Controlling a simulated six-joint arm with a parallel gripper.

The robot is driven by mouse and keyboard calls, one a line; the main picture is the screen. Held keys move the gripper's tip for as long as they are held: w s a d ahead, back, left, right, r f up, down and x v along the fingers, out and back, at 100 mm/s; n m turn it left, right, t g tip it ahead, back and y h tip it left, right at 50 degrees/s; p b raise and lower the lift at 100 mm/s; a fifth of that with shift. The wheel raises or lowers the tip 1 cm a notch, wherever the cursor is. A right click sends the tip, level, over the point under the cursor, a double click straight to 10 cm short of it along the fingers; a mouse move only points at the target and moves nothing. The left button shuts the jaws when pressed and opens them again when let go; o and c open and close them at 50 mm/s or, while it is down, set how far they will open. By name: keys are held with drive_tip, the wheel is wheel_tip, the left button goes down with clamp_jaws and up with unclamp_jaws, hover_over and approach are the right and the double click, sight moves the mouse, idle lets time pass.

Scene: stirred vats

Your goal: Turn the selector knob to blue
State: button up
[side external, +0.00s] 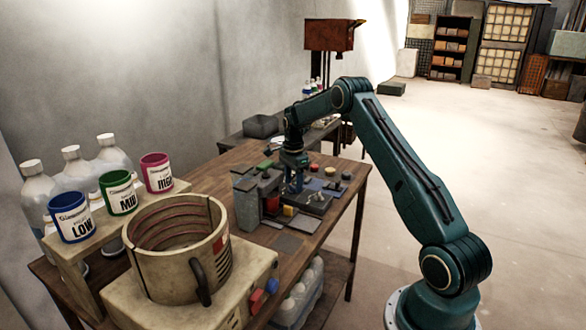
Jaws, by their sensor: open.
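My gripper (295,186) points down over a cluster of small control parts (316,198) on the wooden bench. Its fingers are small in this view, and it appears empty. I cannot tell whether it touches anything. No selector knob can be made out for certain; one below the gripper could be hidden by it. Near the gripper are red (314,167), yellow (330,171) and dark (347,176) round tops.
An open beige vat (180,245) stands on the base. Blue LOW (74,220), green MID (119,194) and pink-red HIGH (157,175) cups stand on a shelf with white bottles behind. Grey blocks (248,205) stand close left of my gripper.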

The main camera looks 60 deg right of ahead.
sight(292, 186)
wheel_tip(292, 186, up, 13)
idle(0.6)
idle(0.3)
drive_tip(key=m, duration=0.3)
drive_tip(key=shift+w+a, duration=0.1)
drive_tip(key=shift+a, duration=0.1)
drive_tip(key=shift+f, duration=0.1)
wheel_tip(292, 186, down, 14)
drive_tip(key=shift+r, duration=0.25)
idle(0.6)
drive_tip(key=c, duration=0.9)
